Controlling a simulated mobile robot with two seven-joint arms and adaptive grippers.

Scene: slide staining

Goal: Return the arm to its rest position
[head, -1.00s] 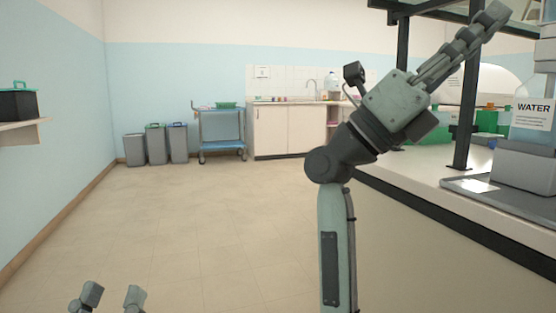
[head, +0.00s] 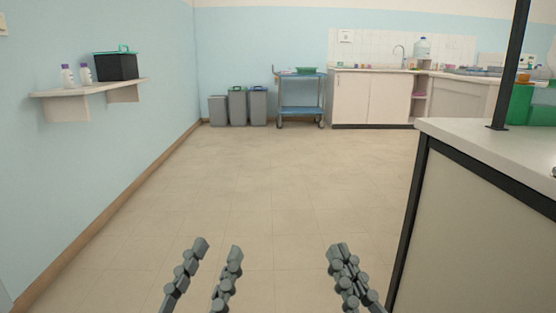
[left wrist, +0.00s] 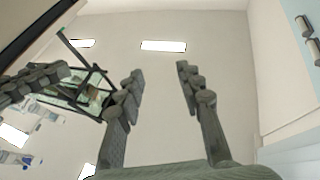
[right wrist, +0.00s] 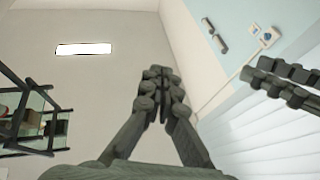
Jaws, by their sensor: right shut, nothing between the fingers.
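My left gripper (head: 218,250) is low in the head view, left of centre, pointing up over the floor. Its two fingers stand apart with nothing between them; they also show open in the left wrist view (left wrist: 159,78). My right gripper (head: 340,252) is low in the head view, right of it and left of the bench. Its fingers are together and hold nothing; the right wrist view shows the tips meeting (right wrist: 160,75). The two grippers are apart, side by side. Most of both arms is out of view.
The bench (head: 480,140) stands close at the right, its near corner beside my right gripper. A wall shelf (head: 70,92) with bottles and a black box is at the left. Bins, a blue trolley (head: 300,98) and cabinets stand at the back. The floor between is clear.

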